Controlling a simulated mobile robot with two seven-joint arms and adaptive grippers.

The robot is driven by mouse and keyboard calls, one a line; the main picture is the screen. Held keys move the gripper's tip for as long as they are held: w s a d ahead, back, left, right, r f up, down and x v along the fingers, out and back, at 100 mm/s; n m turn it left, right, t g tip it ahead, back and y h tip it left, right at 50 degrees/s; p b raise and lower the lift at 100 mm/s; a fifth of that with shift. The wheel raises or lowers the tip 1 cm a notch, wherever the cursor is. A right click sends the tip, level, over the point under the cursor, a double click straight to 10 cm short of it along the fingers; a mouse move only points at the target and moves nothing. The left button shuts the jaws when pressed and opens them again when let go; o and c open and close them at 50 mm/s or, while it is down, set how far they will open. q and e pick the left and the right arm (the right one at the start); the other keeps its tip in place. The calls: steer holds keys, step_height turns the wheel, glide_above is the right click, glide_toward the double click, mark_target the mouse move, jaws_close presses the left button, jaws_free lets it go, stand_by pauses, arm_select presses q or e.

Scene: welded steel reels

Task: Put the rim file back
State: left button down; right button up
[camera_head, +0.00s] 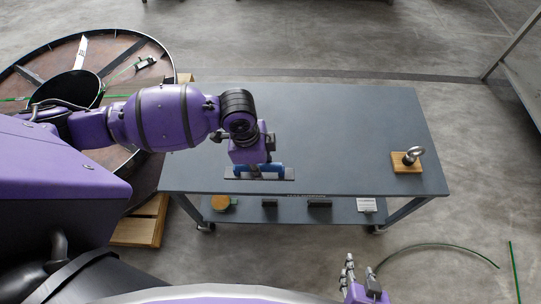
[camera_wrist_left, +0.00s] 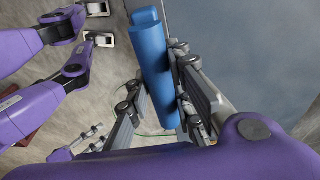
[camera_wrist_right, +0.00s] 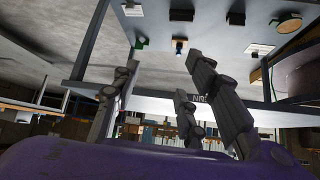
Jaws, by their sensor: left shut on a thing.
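The rim file (camera_head: 286,174) shows in the head view as a flat grey bar with a blue grip, at the near edge of the table top. My left gripper (camera_head: 258,164) is above it and shut on its blue part. In the left wrist view the blue grip (camera_wrist_left: 152,50) lies between my left fingers (camera_wrist_left: 162,95). I cannot tell whether the file touches the table. My right gripper (camera_head: 362,280) is low at the bottom of the head view, in front of the table. In the right wrist view its fingers (camera_wrist_right: 165,95) are apart with nothing between them.
The grey table (camera_head: 340,120) is mostly bare. A metal ring on a wooden block (camera_head: 402,166) stands at its right. The lower shelf (camera_head: 285,215) holds an orange round piece (camera_head: 220,202), dark blocks and a white card (camera_head: 367,205). A large steel reel (camera_head: 35,62) is at left.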

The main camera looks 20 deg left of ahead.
arm_select(q)
steer(key=w+f, duration=0.2)
steer(key=w, duration=0.1)
steer(key=w+f, duration=0.3)
steer(key=w, duration=0.1)
steer(key=w+f+b, duration=0.1)
steer(key=w+f, duration=0.1)
steer(key=w, duration=0.1)
steer(key=shift+w+d+f, duration=0.1)
steer(key=shift+w+f, duration=0.1)
steer(key=shift+f, duration=0.15)
steer(key=shift+w+f, duration=0.25)
steer(key=shift+w, duration=0.05)
steer(key=shift+w+f, duration=0.2)
steer(key=shift+f, duration=0.05)
steer(key=shift+f+b, duration=0.35)
steer(key=shift+f, duration=1.05)
steer(key=shift+f, duration=0.2)
steer(key=c, duration=1.6)
jaws_free()
steer(key=shift+s, duration=0.1)
steer(key=shift+o, duration=0.2)
